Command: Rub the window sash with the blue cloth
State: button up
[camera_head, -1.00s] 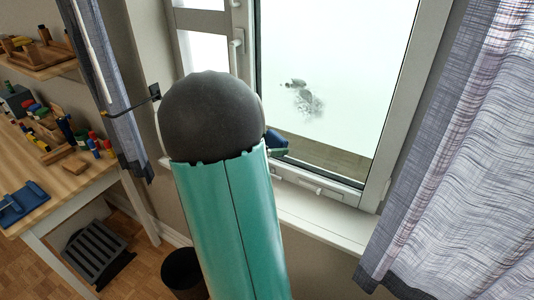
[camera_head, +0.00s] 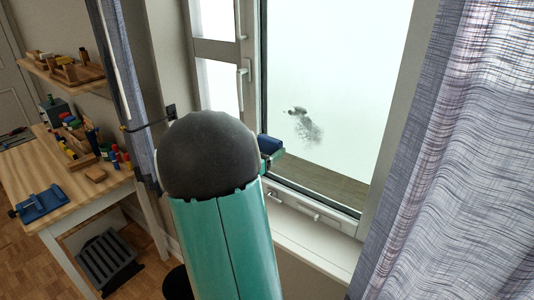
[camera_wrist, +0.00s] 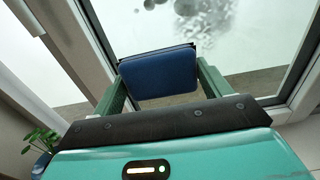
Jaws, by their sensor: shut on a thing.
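The window sash (camera_head: 403,110) is a pale frame around a large pane at the centre right; its frame also shows in the wrist view (camera_wrist: 88,35). The pane has a dark speckled smudge on it. My gripper (camera_wrist: 159,76) is shut on the blue cloth (camera_wrist: 160,74), a flat, pad-like piece between its two green fingers. The cloth is in front of the lower part of the pane in the wrist view; I cannot tell whether it touches the sash. In the head view, my arm hides most of the gripper, and a bit of the blue cloth (camera_head: 269,144) shows at its right.
A grey woven curtain (camera_head: 450,150) hangs at the right, and another curtain (camera_head: 120,75) is tied back at the left. A wooden desk (camera_head: 90,203) with several small items stands at the left. A plant (camera_wrist: 40,140) shows low in the wrist view.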

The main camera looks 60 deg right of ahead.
aim_at(286, 135)
jog(key=shift+w+d, duration=0.15)
jog(key=shift+s+d, duration=0.25)
jog(key=shift+d, duration=1.1)
jog(key=shift+s+d, duration=0.2)
jog(key=shift+d, duration=1.15)
jog(key=shift+s+d, duration=0.2)
jog(key=shift+d, duration=0.8)
jog(key=shift+s, duration=0.1)
